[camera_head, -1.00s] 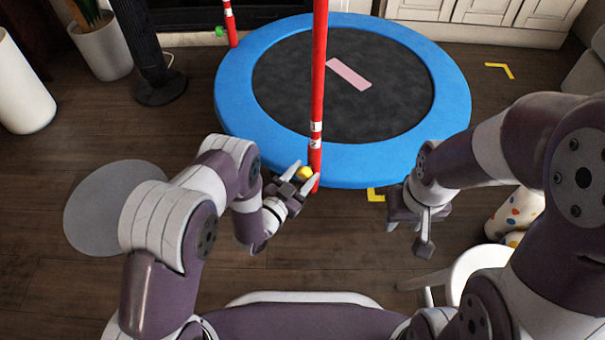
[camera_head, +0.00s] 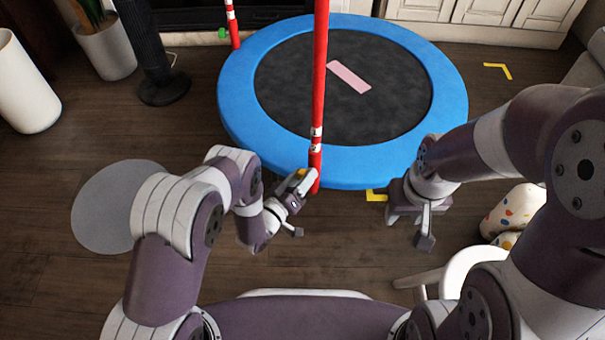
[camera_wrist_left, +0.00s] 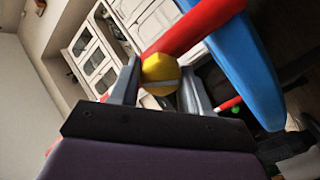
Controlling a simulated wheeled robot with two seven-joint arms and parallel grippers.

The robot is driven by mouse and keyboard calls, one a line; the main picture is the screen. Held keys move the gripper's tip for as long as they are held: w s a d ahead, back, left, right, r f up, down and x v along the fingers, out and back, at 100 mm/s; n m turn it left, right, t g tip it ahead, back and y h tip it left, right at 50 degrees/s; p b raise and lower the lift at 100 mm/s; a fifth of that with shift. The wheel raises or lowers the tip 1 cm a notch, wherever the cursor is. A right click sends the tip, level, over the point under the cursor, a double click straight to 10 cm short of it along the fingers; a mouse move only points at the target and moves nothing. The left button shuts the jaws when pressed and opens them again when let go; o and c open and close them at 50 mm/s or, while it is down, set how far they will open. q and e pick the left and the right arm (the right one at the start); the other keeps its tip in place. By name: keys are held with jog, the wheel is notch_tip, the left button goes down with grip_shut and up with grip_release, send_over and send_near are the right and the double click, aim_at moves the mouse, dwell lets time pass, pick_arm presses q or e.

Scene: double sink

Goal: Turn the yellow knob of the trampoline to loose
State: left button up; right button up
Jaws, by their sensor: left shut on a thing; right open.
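The trampoline (camera_head: 240,108) has a blue rim and a black mat, with a red post (camera_head: 318,80) at its near edge. The yellow knob (camera_head: 301,172) is low on that post and mostly covered by my left gripper (camera_head: 305,180). In the left wrist view the yellow knob (camera_wrist_left: 160,74) sits between the two fingers of my left gripper (camera_wrist_left: 160,84), next to the red post (camera_wrist_left: 198,24). The left gripper is shut on the knob. My right gripper (camera_head: 408,228) hangs open and empty, right of the post and in front of the trampoline.
A second red post (camera_head: 233,22) with a green knob (camera_head: 223,33) stands at the back left. A grey disc (camera_head: 100,215) lies on the floor at left. A white round stool (camera_head: 470,265) and a dotted object (camera_head: 515,210) are at the right.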

pick_arm(q)
jog(key=n+p, duration=0.1)
jog(key=n, duration=0.2)
jog(key=shift+n, duration=0.4)
jog(key=shift+w+a+f+n+p, duration=0.1)
jog(key=shift+n+p, duration=0.25)
jog(key=shift+n, duration=1.45)
jog(key=shift+n, duration=0.3)
jog(key=o, duration=1)
